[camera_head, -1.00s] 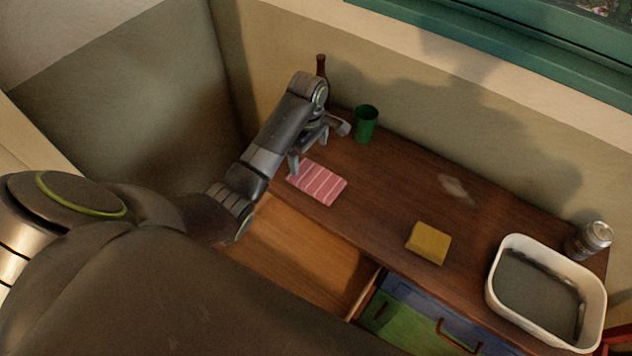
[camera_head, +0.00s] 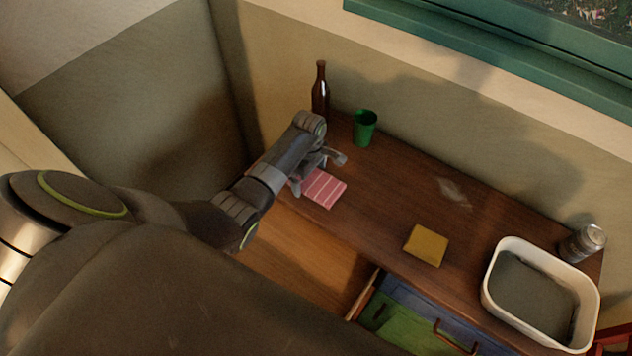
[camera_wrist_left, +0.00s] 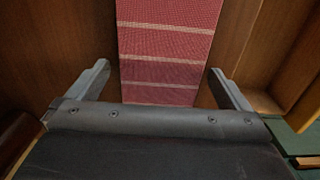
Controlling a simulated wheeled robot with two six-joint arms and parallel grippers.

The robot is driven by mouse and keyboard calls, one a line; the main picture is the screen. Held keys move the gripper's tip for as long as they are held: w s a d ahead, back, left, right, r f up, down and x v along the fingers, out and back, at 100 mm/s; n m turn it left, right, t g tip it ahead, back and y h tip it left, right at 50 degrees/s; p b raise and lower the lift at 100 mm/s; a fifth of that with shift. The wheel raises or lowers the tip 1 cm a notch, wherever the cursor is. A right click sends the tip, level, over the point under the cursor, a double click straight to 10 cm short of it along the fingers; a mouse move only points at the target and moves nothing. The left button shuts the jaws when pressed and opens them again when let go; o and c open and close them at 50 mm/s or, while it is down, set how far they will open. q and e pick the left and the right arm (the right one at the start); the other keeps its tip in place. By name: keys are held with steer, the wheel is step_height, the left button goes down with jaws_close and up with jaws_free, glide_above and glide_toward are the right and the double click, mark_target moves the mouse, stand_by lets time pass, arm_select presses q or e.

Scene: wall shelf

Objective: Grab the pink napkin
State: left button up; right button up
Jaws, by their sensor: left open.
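The pink napkin (camera_head: 324,188) with pale stripes lies flat on the brown wooden shelf top, near its left front edge. In the left wrist view the napkin (camera_wrist_left: 168,48) runs up the middle, between and beyond the fingers. My left gripper (camera_head: 312,182) is low over the napkin's left end, which the gripper partly hides. In the left wrist view my left gripper (camera_wrist_left: 158,82) is open, with one finger on each side of the napkin and nothing clamped. I cannot tell whether the fingers touch the wood. My right gripper is not in view.
A brown bottle (camera_head: 320,92) and a green cup (camera_head: 364,128) stand behind the gripper. A yellow sponge-like block (camera_head: 426,245) lies to the right. A white tub (camera_head: 494,300) and a can (camera_head: 582,243) stand at the far right. The wood between napkin and block is clear.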

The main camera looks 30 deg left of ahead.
arm_select(q)
steer(key=shift+c, duration=0.4)
steer(key=c, duration=0.8)
